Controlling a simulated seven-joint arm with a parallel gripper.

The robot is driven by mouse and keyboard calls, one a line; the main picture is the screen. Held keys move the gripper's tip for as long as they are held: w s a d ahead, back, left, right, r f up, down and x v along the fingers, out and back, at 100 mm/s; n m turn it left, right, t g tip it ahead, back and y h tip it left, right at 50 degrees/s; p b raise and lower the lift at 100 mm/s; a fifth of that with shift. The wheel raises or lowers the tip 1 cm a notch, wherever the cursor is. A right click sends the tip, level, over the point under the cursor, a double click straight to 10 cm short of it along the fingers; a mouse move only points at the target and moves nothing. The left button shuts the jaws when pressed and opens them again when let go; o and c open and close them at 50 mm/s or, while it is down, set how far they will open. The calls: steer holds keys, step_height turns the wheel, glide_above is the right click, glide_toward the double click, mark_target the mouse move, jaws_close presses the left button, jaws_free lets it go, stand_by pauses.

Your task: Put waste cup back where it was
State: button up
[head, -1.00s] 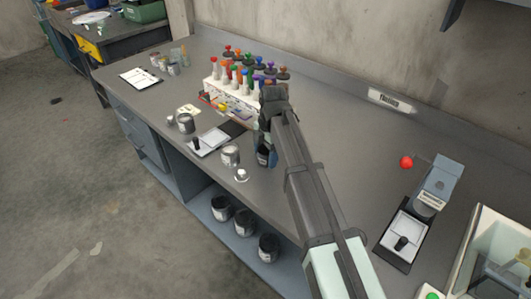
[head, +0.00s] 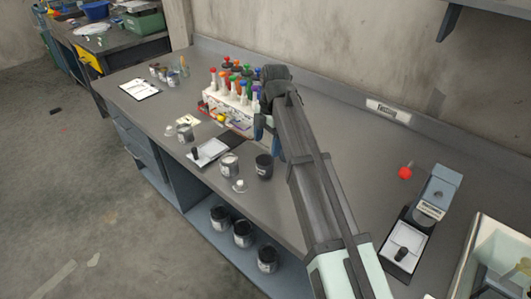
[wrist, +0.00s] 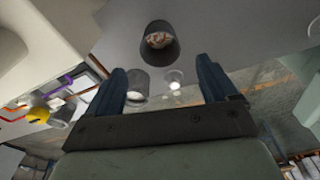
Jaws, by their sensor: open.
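The waste cup, a dark grey cup (head: 264,167), stands upright on the grey bench, right of an open tin. In the wrist view the cup (wrist: 159,57) is seen from above with crumpled waste inside, beyond the fingertips and apart from them. My gripper (head: 267,136) is open and empty, a little behind the cup in the head view. Its two blue fingers are spread wide in the wrist view (wrist: 162,80), with nothing between them that I can see held.
An open tin (head: 229,165) and a small pale lid (head: 239,186) lie left of the cup. A white rack of coloured-topped bottles (head: 228,106) stands behind left. A balance-like device (head: 438,190) is at right.

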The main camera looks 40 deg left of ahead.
steer(key=shift+w+r, duration=0.15)
steer(key=shift+r, duration=1.4)
